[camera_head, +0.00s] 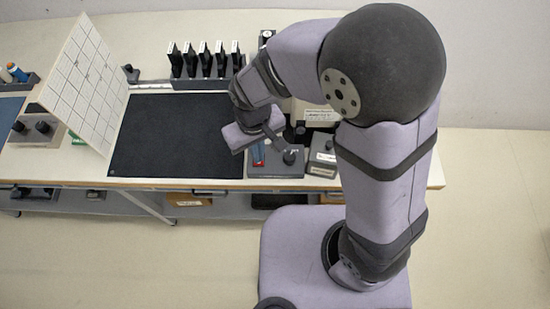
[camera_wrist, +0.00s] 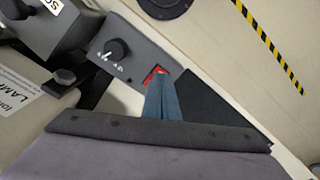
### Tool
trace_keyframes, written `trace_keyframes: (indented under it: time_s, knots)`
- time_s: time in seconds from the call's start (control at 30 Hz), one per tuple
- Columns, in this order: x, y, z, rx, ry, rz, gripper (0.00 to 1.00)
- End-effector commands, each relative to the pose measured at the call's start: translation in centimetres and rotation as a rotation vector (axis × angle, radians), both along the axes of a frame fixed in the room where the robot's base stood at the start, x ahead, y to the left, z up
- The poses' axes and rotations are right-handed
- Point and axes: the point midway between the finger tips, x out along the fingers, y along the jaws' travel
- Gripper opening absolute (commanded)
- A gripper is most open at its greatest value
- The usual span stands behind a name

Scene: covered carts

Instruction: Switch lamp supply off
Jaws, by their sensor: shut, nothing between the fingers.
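In the wrist view, a dark grey box (camera_wrist: 128,68) carries a black rotary knob (camera_wrist: 116,48) and a small red switch (camera_wrist: 153,73). My gripper (camera_wrist: 160,82) is shut and empty, with its blue fingertips right over the red switch and hiding part of it. Whether the tips touch the switch, and which way it is set, I cannot tell. A white label reading "LAMP" (camera_wrist: 12,108) shows at the left edge, partly cut off. In the head view the grey box (camera_head: 284,170) sits at the bench's front edge, under my gripper (camera_head: 257,160).
A black mat (camera_head: 175,140) lies left of the box, with a tilted white grid panel (camera_head: 85,85) beyond it. Several dark upright pieces (camera_head: 204,60) stand in a rack behind. Labelled units (camera_head: 322,160) crowd the box's right side. Yellow-black tape (camera_wrist: 268,45) marks the floor.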

Motion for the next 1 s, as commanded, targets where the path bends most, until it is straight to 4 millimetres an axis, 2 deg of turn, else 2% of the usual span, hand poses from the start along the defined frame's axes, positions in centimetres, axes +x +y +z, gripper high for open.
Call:
trace_keyframes:
  time_s: [0.03,0.63,1.0]
  knots:
    - [0.0,0.0,0.8,0.001,-0.001,0.0,0.0]
    - [0.0,0.0,5.1,0.001,-0.001,0.0,0.0]
    - [0.0,0.0,5.6,0.001,-0.001,0.0,0.0]
